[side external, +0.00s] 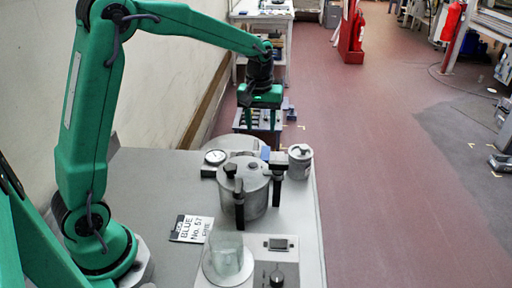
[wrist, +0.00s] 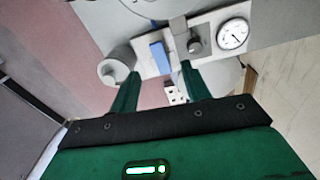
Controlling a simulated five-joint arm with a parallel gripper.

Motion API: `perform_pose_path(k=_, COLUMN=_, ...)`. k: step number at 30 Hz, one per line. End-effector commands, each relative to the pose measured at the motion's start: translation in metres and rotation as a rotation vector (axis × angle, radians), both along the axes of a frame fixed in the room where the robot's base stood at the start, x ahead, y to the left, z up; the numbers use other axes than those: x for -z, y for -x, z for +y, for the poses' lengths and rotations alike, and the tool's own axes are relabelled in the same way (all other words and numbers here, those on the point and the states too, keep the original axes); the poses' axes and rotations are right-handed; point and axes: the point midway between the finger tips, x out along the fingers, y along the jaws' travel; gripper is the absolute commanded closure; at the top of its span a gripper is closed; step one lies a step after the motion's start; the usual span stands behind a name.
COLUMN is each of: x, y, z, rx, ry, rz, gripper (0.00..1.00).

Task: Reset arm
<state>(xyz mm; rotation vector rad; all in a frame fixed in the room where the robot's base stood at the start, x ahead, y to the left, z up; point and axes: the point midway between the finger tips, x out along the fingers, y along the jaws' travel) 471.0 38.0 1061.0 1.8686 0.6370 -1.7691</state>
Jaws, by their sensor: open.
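My green gripper (side external: 260,126) hangs pointing down near the far end of the grey table, beyond the metal pot. Its two fingers are apart with no object seen held between them. In the wrist view the open gripper (wrist: 160,70) has one finger on each side of a small blue block (wrist: 160,56), which appears beyond the fingertips. I cannot tell the gap between fingertips and block. The lidded metal pot (side external: 250,192) with black handles stands on the table, nearer the side camera than my gripper.
A dial gauge (side external: 214,157) and a small grey canister (side external: 300,162) flank the pot. A printed card (side external: 192,229), a clear beaker (side external: 230,258) and a control box (side external: 278,262) sit nearer the front. A wall runs along the left; open red floor (side external: 380,160) lies right.

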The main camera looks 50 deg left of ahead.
Motion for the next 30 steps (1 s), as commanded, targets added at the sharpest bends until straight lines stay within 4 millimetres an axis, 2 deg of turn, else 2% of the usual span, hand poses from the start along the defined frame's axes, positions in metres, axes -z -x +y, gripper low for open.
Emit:
perform_pose_path(k=6, x=-0.035, y=0.034, z=-0.008, rx=0.099, ry=-0.013, rz=-0.067, gripper=0.53)
perform_pose_path(k=15, x=-0.069, y=0.085, z=-0.018, rx=0.237, ry=-0.038, rz=-0.154, gripper=0.53)
perform_pose_path(k=24, x=-0.088, y=0.138, z=-0.026, rx=0.373, ry=-0.073, rz=-0.240, gripper=0.53)
perform_pose_path(k=30, x=-0.092, y=0.173, z=-0.031, rx=0.462, ry=-0.100, rz=-0.295, gripper=0.53)
